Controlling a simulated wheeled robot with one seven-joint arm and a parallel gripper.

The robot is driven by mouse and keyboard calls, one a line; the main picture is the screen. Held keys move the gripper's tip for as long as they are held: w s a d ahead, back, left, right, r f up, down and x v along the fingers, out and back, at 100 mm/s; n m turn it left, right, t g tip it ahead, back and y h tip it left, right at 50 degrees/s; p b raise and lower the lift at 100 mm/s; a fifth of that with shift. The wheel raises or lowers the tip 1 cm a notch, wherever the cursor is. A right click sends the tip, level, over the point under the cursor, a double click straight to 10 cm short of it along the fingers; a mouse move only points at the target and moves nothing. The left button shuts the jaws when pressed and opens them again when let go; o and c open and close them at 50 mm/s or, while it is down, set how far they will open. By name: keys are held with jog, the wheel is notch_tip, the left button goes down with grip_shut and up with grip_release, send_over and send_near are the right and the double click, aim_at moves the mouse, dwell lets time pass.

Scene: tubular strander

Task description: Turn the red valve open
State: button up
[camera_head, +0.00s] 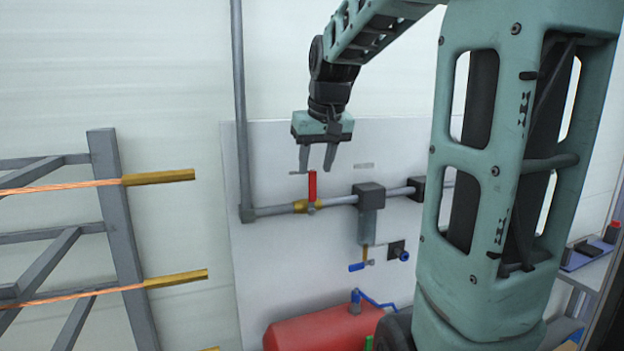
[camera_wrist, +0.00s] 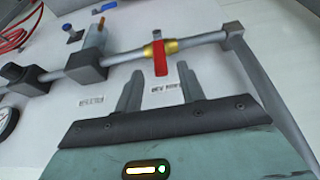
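The red valve handle (camera_head: 312,186) stands upright from a brass fitting (camera_head: 300,206) on the grey wall pipe. In the wrist view the red handle (camera_wrist: 160,58) shows beyond my fingers, in line with the space between them. My gripper (camera_head: 317,171) points down just above the handle, its two fingers apart. It also shows in the wrist view (camera_wrist: 158,82), open, with nothing held between the fingers. In the head view the fingertips come near the handle's upper end; I cannot tell whether they touch it.
The pipe (camera_head: 275,210) runs along a white wall panel through dark blocks (camera_head: 368,190). A small blue-handled valve (camera_head: 358,267) hangs below. A red tank (camera_head: 322,330) stands at the bottom. Copper rods with brass ends (camera_head: 158,178) jut from a grey frame at left.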

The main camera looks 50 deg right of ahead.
aim_at(313, 178)
jog(key=p+x, duration=0.1)
jog(key=x, duration=0.5)
grip_shut()
